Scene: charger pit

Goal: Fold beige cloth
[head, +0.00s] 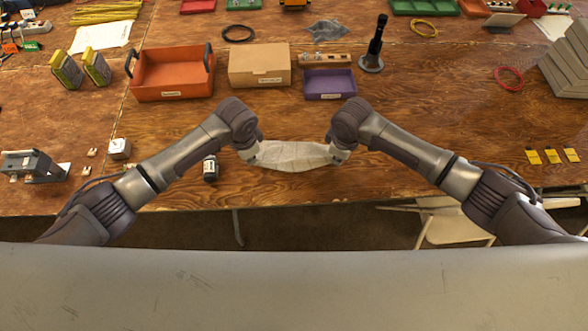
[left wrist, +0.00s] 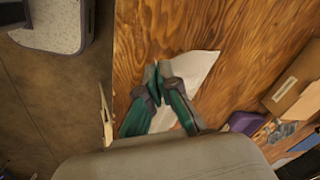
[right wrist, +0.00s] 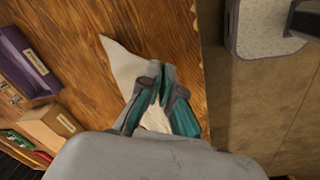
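The beige cloth (head: 292,156) is a pale strip near the table's front edge, stretched between my two grippers. My left gripper (head: 250,155) is at its left end and my right gripper (head: 337,153) at its right end. In the left wrist view, the left fingertips (left wrist: 158,72) are closed together over the cloth (left wrist: 198,72). In the right wrist view, the right fingertips (right wrist: 161,74) are closed together over the cloth (right wrist: 122,64). Both look shut on it, though the pinched fabric is mostly hidden by the fingers. Whether the cloth touches the table is unclear.
Behind the cloth stand an orange bin (head: 172,88), a cardboard box (head: 259,77) and a purple bin (head: 330,87). A small dark bottle (head: 210,168) stands close to my left forearm. The table between cloth and boxes is clear. A folding chair (head: 452,225) is below the front edge.

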